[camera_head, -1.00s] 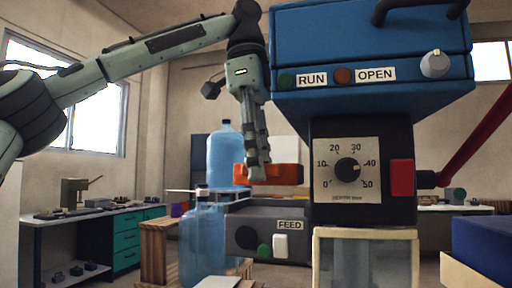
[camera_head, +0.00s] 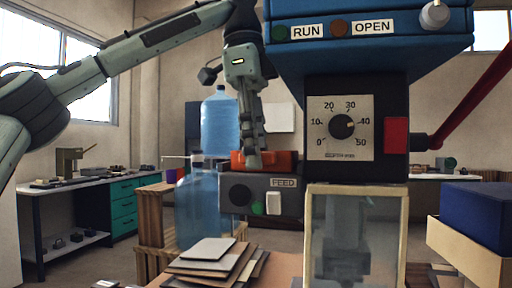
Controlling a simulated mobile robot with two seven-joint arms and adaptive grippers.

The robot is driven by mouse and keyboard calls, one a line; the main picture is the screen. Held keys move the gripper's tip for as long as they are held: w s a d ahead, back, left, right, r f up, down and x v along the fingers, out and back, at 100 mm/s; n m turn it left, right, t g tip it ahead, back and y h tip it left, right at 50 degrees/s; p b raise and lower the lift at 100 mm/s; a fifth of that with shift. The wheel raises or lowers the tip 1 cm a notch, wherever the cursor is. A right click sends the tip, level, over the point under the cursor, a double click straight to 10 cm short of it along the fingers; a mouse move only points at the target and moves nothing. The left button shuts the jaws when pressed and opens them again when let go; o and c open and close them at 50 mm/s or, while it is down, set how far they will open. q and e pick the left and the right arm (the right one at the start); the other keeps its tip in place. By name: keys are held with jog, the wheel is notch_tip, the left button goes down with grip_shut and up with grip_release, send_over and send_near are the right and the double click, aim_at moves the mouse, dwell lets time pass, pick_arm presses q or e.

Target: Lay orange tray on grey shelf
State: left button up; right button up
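The orange tray (camera_head: 285,160) is a small orange block-like piece at the middle of the head view. It sits at the top of the grey shelf (camera_head: 290,205), a grey box with a FEED label, and seems to touch it; a thin gap cannot be ruled out. My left gripper (camera_head: 252,162) points down with its fingers closed at the tray's left part, hiding some of it. The fingers overlap each other from this side. My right gripper is not in view.
A blue machine (camera_head: 370,60) with a dial stands right of the shelf, overhanging it. A clear-walled box (camera_head: 398,230) is below the dial. Blue water bottles (camera_head: 219,125) stand close on the left. Stacked boards (camera_head: 215,262) lie in front. A blue bin (camera_head: 480,215) is at right.

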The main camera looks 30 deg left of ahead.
pick_arm(q)
jog(key=o, duration=0.4)
jog(key=shift+o, duration=0.2)
jog(key=shift+s+a+r, duration=0.1)
jog(key=shift+a+r, duration=0.05)
jog(key=shift+r, duration=1.1)
jog(key=shift+a+r, duration=0.15)
jog(key=shift+r, duration=1.1)
jog(key=shift+s+a+r, duration=0.1)
jog(key=shift+a+r, duration=0.05)
jog(key=shift+r, duration=1.1)
